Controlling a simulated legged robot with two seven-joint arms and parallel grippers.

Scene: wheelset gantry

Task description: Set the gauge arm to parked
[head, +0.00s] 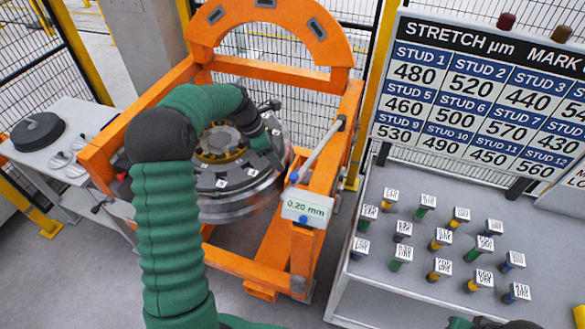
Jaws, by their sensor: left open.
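The gauge arm (318,150) is a slim grey rod on the right post of the orange gantry. It slants up and right from a blue joint near the post to a dark tip by the upper rail. A white readout (307,208) below it shows 0.20 mm. My left arm reaches over the gantry's left side and bends down at the wheelset (222,180). My left gripper (272,152) is open, small and partly hidden against the wheel's right side. It is left of the gauge arm and apart from it.
A grey bench (400,285) at right holds several labelled studs below a STRETCH board (480,95). A side table (60,120) with a black disc and knobs stands at left. Orange gantry rails (270,70) surround the wheelset. Mesh fencing stands behind.

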